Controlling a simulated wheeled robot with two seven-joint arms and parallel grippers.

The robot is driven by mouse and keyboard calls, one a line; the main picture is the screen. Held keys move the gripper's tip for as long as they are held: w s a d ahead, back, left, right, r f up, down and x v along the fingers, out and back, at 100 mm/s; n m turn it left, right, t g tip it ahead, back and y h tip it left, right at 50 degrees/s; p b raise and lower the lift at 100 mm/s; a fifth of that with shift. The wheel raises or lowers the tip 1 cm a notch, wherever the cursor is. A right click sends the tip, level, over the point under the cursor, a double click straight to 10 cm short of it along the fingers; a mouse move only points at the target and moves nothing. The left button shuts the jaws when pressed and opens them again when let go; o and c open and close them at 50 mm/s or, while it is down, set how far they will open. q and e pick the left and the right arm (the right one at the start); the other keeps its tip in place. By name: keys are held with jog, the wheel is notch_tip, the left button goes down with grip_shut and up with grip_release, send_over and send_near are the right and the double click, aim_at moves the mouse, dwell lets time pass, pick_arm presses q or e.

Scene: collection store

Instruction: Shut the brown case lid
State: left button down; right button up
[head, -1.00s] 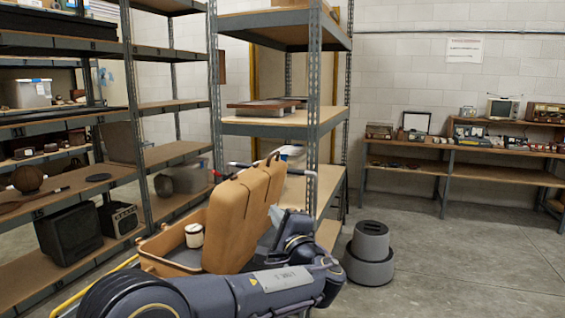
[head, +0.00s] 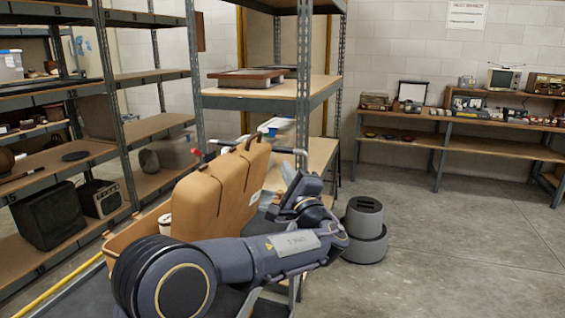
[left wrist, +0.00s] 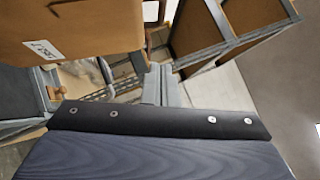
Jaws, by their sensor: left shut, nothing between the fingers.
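The brown case stands open in the head view. Its lid (head: 222,190) is raised upright, and part of its lower shell (head: 128,236) shows to the left with a white cylindrical item (head: 165,223) in it. My left arm crosses in front of the case and hides much of it. My left gripper (left wrist: 160,86) is shut and empty, on the right side of the lid in the head view. In the left wrist view the lid (left wrist: 95,38), with a white label, is at upper left, apart from the fingertips. My right gripper is not in view.
A metal shelving unit (head: 262,101) stands just behind the case, and more shelves line the left. A grey stacked round object (head: 364,232) is on the floor to the right. A yellow rail (head: 62,288) runs at lower left.

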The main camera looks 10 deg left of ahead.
aim_at(259, 135)
pick_arm(q)
jog(key=p+x, duration=0.1)
jog(key=x, duration=0.2)
jog(key=a+p+x, duration=0.1)
jog(key=x, duration=0.3)
jog(key=s+p+x, duration=0.1)
jog(key=x, duration=0.2)
jog(key=shift+a+r+p, duration=0.4)
jog(key=shift+a, duration=0.1)
jog(key=shift+w+a+r, duration=0.1)
jog(key=shift+w+a, duration=0.05)
jog(key=shift+a, duration=0.15)
jog(key=shift+a, duration=0.1)
